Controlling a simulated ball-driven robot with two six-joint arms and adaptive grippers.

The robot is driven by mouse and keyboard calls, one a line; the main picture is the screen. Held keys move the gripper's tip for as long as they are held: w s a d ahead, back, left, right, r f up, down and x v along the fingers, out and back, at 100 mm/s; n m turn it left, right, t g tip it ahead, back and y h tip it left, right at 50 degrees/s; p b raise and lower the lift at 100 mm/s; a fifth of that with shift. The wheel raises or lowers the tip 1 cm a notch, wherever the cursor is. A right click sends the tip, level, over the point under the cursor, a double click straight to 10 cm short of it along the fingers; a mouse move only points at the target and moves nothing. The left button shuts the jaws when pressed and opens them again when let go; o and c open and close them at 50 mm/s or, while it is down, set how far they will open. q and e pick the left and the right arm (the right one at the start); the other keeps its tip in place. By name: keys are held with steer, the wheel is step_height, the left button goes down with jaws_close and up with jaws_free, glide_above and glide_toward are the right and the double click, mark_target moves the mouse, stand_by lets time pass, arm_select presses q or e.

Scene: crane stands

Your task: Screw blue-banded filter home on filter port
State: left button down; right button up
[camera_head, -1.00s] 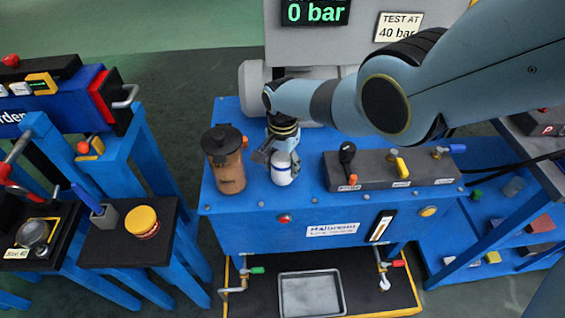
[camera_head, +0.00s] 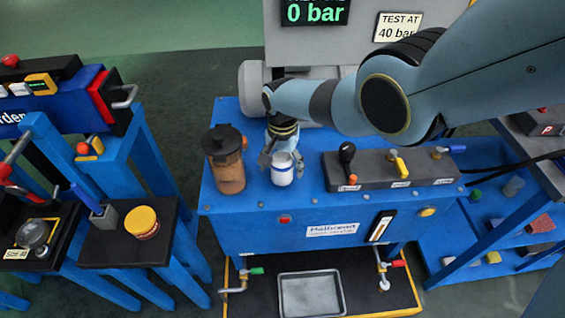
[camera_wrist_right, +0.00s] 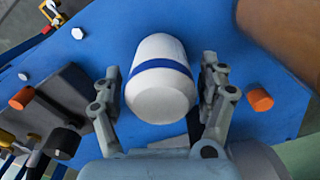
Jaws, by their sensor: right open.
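The blue-banded filter (camera_head: 283,171) is a white canister with a blue band. It stands upright on top of the blue bench (camera_head: 310,206), between the brown canister and the grey valve block. My right gripper (camera_head: 283,152) is over it, with its fingers spread. In the right wrist view the filter (camera_wrist_right: 160,80) sits between the two fingers of the right gripper (camera_wrist_right: 160,85), with a gap visible on each side. The filter port is hidden beneath or behind the filter. My left gripper is not in view.
A brown canister with a black lid (camera_head: 227,160) stands close left of the filter. A grey valve block (camera_head: 390,168) with levers stands to the right. A metal tray (camera_head: 311,293) lies below in front. A yellow-lidded jar (camera_head: 142,222) is on the left stand.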

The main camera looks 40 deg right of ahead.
steer(key=n, duration=0.8)
steer(key=shift+n, duration=0.3)
steer(key=n, duration=0.3)
steer(key=shift+w+n, duration=0.1)
steer(key=shift+n, duration=0.3)
steer(key=n, duration=0.4)
steer(key=shift+a, duration=0.1)
steer(key=n, duration=0.6)
steer(key=shift+n, duration=0.4)
steer(key=n, duration=0.5)
steer(key=shift+n, duration=0.3)
